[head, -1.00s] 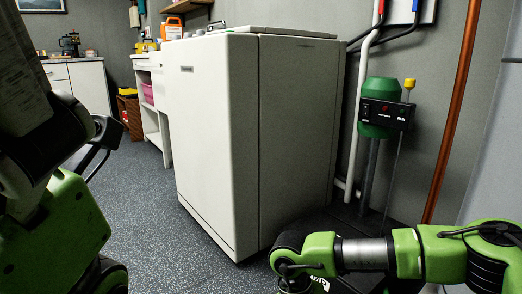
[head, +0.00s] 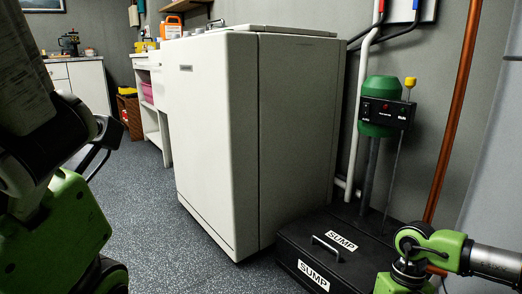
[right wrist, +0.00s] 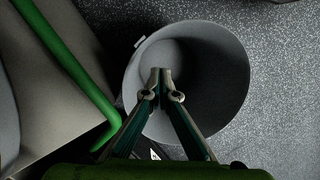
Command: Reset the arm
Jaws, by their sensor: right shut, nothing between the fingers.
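My right arm comes in at the lower right of the head view, but its gripper is out of that picture. In the right wrist view my right gripper (right wrist: 161,78) is shut and empty, its fingertips together. It shows in front of a grey round bucket (right wrist: 213,38) whose open mouth faces the camera; I cannot tell the height between them. My left arm stands at the left edge of the head view; its gripper is not visible there.
A white washer-like cabinet (head: 217,140) fills the middle. A black box marked SUMP (head: 322,262) lies right of it, below a green pump motor (head: 380,91) and a copper pipe (head: 455,110). A green bar (right wrist: 68,62) is left of the bucket. Speckled floor is clear at left.

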